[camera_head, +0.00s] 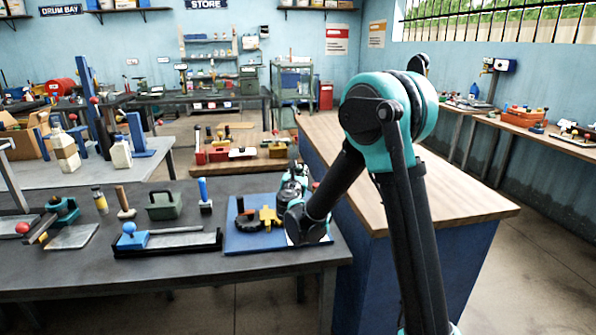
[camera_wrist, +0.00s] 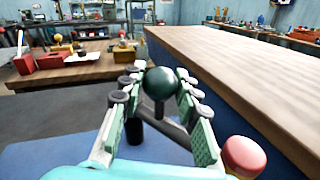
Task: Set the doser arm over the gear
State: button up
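A yellow gear (camera_head: 268,217) stands on the blue mat (camera_head: 240,243) at the right end of the dark bench, beside a black round part with a short post (camera_head: 244,216). In the wrist view, a dark green ball knob (camera_wrist: 160,83) sits between the fingertips of my gripper (camera_wrist: 160,80). The fingers appear closed on both sides of it. A dark bar (camera_wrist: 176,132), seemingly the doser arm, shows below the knob, partly hidden by the fingers. In the head view my gripper (camera_head: 296,172) is at the mat's far right, beyond the gear, and my wrist hides much of the doser.
A red-topped part (camera_wrist: 243,157) stands close to the right finger. A wooden-topped blue counter (camera_head: 400,180) borders the bench on the right.

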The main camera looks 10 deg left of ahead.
grip_shut()
jog(key=shift+a, duration=0.1)
jog(key=shift+s+a+m+h, duration=0.15)
jog(key=shift+m+h, duration=0.2)
jog(key=shift+h, duration=0.2)
jog(key=shift+s+a+m+h, duration=0.15)
jog(key=shift+m+h, duration=0.2)
jog(key=shift+h, duration=0.2)
jog(key=shift+s+a+m+g+h, duration=0.15)
jog(key=shift+a+m+g+h, duration=0.15)
jog(key=shift+m+h, duration=0.55)
jog(key=shift+s+a+m+g+h, duration=0.15)
jog(key=shift+m+g+h, duration=0.3)
jog(key=shift+h, duration=0.7)
jog(key=shift+s+a+m+g+h, duration=0.15)
jog(key=shift+a+m+g+h, duration=0.1)
jog(key=shift+m+h, duration=0.65)
jog(key=o, duration=0.8)
grip_release()
jog(key=shift+c, duration=0.2)
jog(key=shift+s, duration=0.1)
